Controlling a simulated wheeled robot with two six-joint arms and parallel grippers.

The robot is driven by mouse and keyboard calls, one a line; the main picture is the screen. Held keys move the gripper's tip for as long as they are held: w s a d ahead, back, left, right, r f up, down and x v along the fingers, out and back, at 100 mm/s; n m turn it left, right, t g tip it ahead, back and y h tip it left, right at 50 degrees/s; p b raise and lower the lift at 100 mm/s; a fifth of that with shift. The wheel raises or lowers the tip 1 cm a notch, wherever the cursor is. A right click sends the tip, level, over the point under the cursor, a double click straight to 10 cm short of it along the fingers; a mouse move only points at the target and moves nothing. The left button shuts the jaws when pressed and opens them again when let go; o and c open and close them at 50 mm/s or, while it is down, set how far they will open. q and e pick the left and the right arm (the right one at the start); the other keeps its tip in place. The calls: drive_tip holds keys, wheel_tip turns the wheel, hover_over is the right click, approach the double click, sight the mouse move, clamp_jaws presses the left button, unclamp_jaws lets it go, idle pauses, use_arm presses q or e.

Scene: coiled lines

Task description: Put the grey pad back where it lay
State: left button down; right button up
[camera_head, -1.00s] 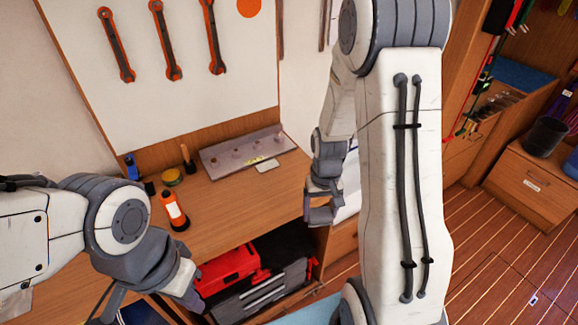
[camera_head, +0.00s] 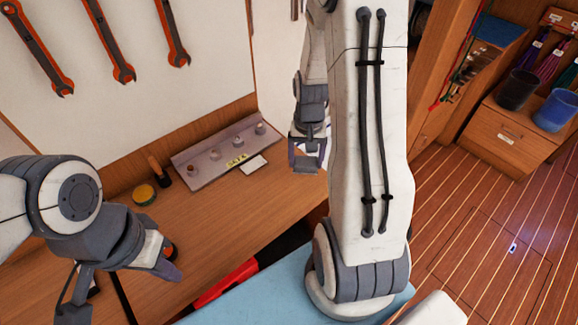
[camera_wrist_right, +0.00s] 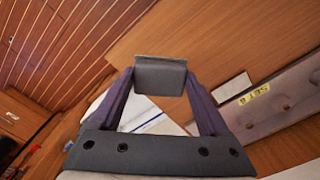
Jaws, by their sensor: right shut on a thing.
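The grey pad (camera_wrist_right: 160,76) is a small flat block between the two purple fingertips of my right gripper (camera_wrist_right: 162,88) in the right wrist view. The gripper is shut on it, and bare wooden bench top shows past it. In the head view my right gripper (camera_head: 307,158) is over the right end of the wooden bench (camera_head: 235,215); the pad is hard to make out there. My left gripper (camera_head: 150,268) is over the bench's left part, and its finger gap is not clear.
A grey rack (camera_head: 205,170) with several round knobs and a yellow label stands at the bench's back. A white card (camera_head: 253,164) lies before it. A yellow-topped tin (camera_head: 144,193) and a dark tool with a wooden handle (camera_head: 158,170) stand left. The mid-bench is clear.

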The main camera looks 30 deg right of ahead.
sight(291, 178)
drive_tip(key=w+f, duration=0.1)
drive_tip(key=w+a, duration=0.1)
drive_tip(key=w+a+f, duration=0.1)
drive_tip(key=shift+w+a+f+p, duration=0.15)
drive_tip(key=shift+w+f+p, duration=0.2)
drive_tip(key=shift+w+p, duration=0.05)
wheel_tip(291, 178, down, 3)
drive_tip(key=shift+f+p, duration=0.1)
drive_tip(key=shift+p, duration=0.4)
drive_tip(key=shift+f, duration=0.4)
drive_tip(key=shift+f, duration=0.1)
drive_tip(key=o, duration=1.5)
drive_tip(key=shift+c, duration=0.2)
